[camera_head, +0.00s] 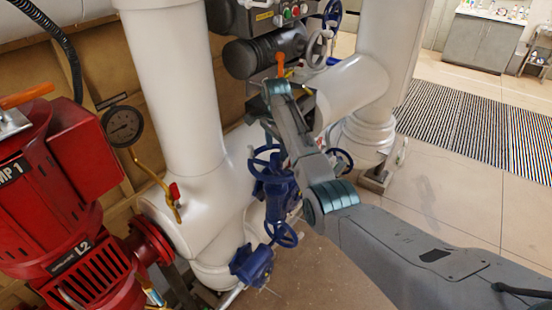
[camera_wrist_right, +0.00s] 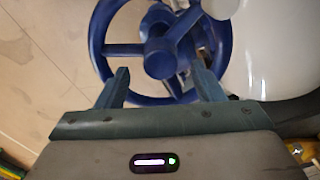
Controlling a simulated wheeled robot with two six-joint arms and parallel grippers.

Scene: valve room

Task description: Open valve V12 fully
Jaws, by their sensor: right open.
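Several blue handwheels show in the head view, and I cannot read a V12 label on any of them. One blue handwheel (camera_head: 265,161) sits on a blue valve body (camera_head: 276,193) at the centre. In the right wrist view a blue handwheel (camera_wrist_right: 160,52) with spokes and a round hub lies ahead of my right gripper (camera_wrist_right: 160,76). The fingers are spread and empty, overlapping the wheel's near rim in the picture; contact cannot be told. In the head view my right gripper (camera_head: 270,124) is above the central wheel, partly hidden by its wrist. My left gripper is not in view.
A lower blue handwheel (camera_head: 285,234) is on another blue valve (camera_head: 252,264). White pipes (camera_head: 185,90) stand left and right. A red pump (camera_head: 60,190) and gauge (camera_head: 122,126) are at left. A control box (camera_head: 285,15) is above.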

